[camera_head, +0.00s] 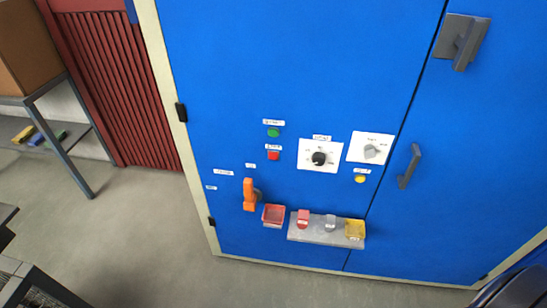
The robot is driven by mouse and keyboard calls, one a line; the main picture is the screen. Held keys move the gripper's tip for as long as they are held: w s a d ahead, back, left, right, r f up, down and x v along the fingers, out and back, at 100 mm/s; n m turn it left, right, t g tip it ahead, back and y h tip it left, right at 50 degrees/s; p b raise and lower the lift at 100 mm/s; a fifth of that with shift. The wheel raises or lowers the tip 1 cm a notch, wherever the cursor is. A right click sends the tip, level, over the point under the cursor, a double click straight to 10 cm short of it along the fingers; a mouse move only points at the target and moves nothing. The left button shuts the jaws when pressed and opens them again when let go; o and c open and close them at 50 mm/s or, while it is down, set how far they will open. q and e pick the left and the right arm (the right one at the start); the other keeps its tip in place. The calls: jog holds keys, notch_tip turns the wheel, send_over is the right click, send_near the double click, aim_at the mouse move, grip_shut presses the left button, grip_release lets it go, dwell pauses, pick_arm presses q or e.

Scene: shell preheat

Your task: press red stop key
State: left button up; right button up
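A green round button (273,133) is directly above that label. Neither gripper can be made out in the head view, and nothing covers the red key or touches it.
Right of the key are a black knob (319,158), a grey knob (371,151) and a yellow button (360,179). Below are an orange lever (249,194), a red bin (273,215) and a grey shelf (318,236). Door handles (409,166) stick out at right.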

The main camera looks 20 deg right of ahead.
grip_shut()
dwell(0.5)
dwell(1.3)
